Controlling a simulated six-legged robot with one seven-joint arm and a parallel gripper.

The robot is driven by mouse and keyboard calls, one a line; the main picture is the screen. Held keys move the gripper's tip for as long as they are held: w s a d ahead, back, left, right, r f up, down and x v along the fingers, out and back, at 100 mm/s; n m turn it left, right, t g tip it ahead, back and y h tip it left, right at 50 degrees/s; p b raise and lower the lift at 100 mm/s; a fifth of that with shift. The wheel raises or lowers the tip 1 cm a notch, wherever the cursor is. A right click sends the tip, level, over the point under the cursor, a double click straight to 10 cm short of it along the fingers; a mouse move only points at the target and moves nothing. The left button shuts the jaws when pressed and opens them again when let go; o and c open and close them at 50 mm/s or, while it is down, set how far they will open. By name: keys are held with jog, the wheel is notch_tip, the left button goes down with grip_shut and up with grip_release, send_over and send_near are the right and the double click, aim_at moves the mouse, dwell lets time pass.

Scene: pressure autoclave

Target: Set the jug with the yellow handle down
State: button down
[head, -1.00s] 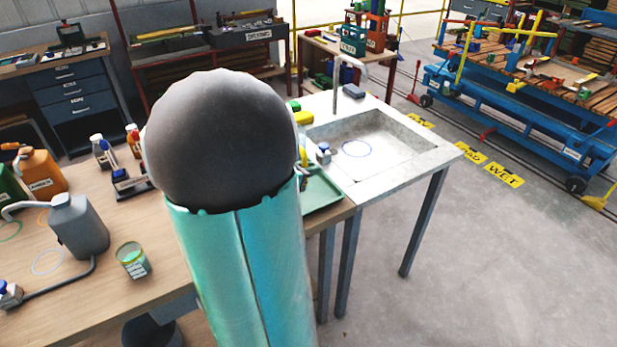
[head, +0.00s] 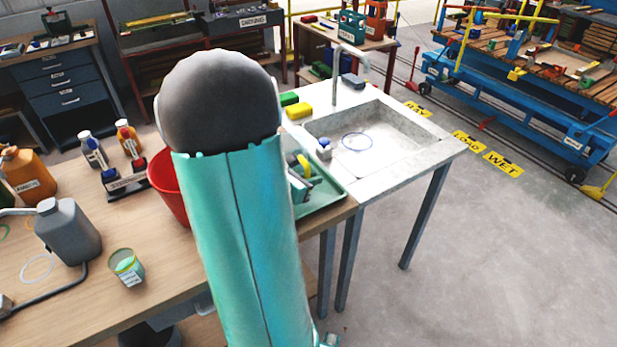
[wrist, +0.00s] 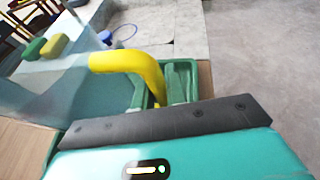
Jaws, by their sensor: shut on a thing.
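The jug (wrist: 95,88) is pale and see-through, with a thick yellow handle (wrist: 132,64), in the wrist view. My gripper (wrist: 165,112) is shut on the yellow handle; its dark jaw edge crosses the lower part of the view. In the head view my arm hides most of the jug and my gripper; a bit of the yellow handle (head: 303,163) shows at the arm's right edge, by the green tray (head: 330,193). The tray also shows behind the handle in the wrist view (wrist: 181,80). I cannot tell whether the jug's base touches anything.
A sink (head: 375,150) is right of the tray, with a green and a yellow sponge (head: 298,111) at its left rim. A red bucket (head: 165,185), a grey can (head: 70,232) and a small labelled pot (head: 127,267) stand on the wooden bench left of my arm.

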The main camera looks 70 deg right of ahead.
jog(key=shift+w+f, duration=0.2)
jog(key=shift+f, duration=0.1)
jog(key=shift+s, duration=0.2)
jog(key=shift+w+a+f, duration=0.1)
jog(key=c, duration=1.4)
grip_release()
jog(key=shift+c, duration=0.2)
jog(key=shift+w+a+r, duration=0.1)
jog(key=shift+r, duration=0.15)
jog(key=v, duration=1.1)
jog(key=shift+a, duration=0.3)
jog(key=shift+w+r, duration=0.1)
jog(key=shift+r, duration=0.05)
